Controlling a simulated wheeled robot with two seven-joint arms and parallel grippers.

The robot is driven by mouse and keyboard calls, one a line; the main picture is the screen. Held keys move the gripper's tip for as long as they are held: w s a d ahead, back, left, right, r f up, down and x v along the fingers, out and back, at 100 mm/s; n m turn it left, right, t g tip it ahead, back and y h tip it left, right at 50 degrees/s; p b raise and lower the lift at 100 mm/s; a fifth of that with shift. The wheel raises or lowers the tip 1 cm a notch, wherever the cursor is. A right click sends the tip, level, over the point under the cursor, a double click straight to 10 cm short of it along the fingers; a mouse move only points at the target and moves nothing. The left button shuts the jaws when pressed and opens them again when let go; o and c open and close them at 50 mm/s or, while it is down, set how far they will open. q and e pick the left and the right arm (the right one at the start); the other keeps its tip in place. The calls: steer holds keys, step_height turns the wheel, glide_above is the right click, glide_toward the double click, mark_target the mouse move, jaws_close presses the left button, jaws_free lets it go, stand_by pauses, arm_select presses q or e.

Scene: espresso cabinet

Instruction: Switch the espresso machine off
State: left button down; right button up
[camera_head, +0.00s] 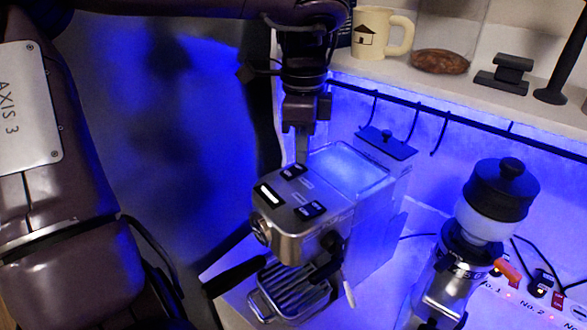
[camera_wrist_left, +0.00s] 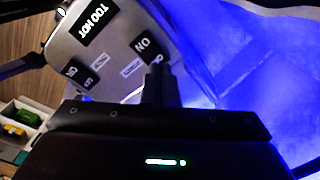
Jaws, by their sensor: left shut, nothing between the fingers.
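The espresso machine (camera_head: 370,215) stands below the shelf. Its silver top has two black rocker switches: a rear one (camera_head: 293,171) and a front one (camera_head: 310,210), with a lit label (camera_head: 269,195) beside them. In the left wrist view the label (camera_wrist_left: 95,20) reads "TOO HOT", one switch (camera_wrist_left: 144,46) shows "ON", and the other switch (camera_wrist_left: 80,73) is further left. My left gripper (camera_head: 301,158) points down, shut and empty, at the rear switch. In the wrist view its fingertips (camera_wrist_left: 158,68) overlap that switch's edge; I cannot tell whether they touch it.
A grinder (camera_head: 500,200) stands to the right, near a power strip (camera_head: 515,300) with labelled sockets and an orange part. Above, a shelf (camera_head: 445,85) holds a mug (camera_head: 380,32); a hook rail (camera_head: 450,118) runs under it. A black portafilter handle (camera_head: 235,277) sticks out front left.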

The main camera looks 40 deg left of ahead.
mark_target(302, 166)
arm_select(q)
steer(key=shift+f+b, duration=0.5)
steer(key=shift+f, duration=0.2)
step_height(302, 166, up, 7)
steer(key=p, duration=0.6)
steer(key=shift+r, duration=0.1)
stand_by(0.4)
stand_by(0.5)
